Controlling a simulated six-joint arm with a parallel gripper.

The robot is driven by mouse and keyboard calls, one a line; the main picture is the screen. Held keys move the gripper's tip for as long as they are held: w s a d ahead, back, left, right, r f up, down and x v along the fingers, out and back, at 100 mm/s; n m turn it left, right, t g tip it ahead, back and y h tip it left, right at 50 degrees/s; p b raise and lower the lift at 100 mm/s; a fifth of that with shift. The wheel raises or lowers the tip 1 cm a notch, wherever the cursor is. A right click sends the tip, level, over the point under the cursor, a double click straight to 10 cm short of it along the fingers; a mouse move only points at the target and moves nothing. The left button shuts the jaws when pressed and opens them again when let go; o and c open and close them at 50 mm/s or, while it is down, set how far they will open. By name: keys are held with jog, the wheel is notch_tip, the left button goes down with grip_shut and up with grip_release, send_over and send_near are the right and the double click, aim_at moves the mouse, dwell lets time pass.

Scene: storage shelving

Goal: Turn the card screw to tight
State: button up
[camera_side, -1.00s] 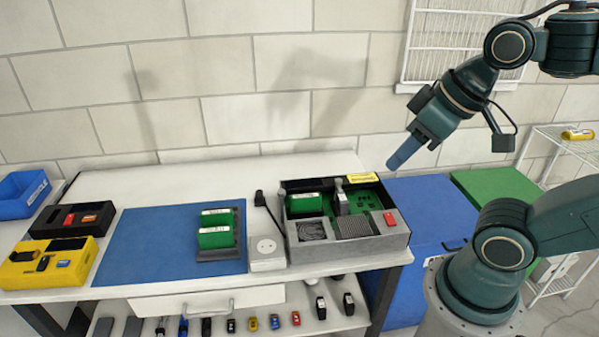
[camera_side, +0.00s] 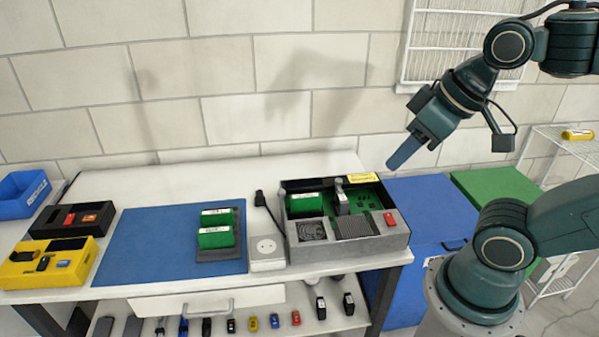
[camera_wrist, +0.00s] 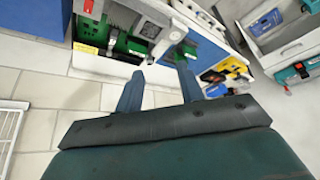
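My gripper (camera_side: 404,153) hangs in the air to the right of and above the open grey case (camera_side: 398,236) on the bench. In the wrist view my gripper (camera_wrist: 158,90) shows two blue fingers spread apart with nothing between them. The case holds a green board, a green card (camera_side: 304,202), a grey upright bracket (camera_side: 341,201), a grey fan block (camera_side: 311,230), a ribbed block (camera_side: 354,226) and a red switch (camera_side: 389,218). The card screw is too small to make out.
A blue mat (camera_side: 150,240) holds a black rack with two green cards (camera_side: 215,238). A white socket box (camera_side: 267,250) with a black plug stands left of the case. A yellow box (camera_side: 48,266) is at far left. Blue (camera_side: 425,235) and green bins stand right of the bench.

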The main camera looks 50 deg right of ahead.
jog(key=shift+o, duration=0.2)
jog(key=shift+w, duration=0.1)
jog(key=n+g+y, duration=0.3)
jog(key=n+g, duration=0.1)
jog(key=n, duration=1)
send_over(282, 191)
jog(key=s, duration=0.4)
notch_tip(282, 191, down, 5)
jog(key=w+d+f+n+g+y, duration=0.1)
jog(key=w+d+f+n, duration=0.3)
jog(key=f, duration=0.5)
jog(key=shift+d+g+y, duration=0.3)
jog(key=shift+d, duration=0.8)
jog(key=shift+w+a+f, duration=0.1)
jog(key=shift+f, duration=0.15)
jog(key=x, duration=1.3)
jog(key=shift+f, duration=0.25)
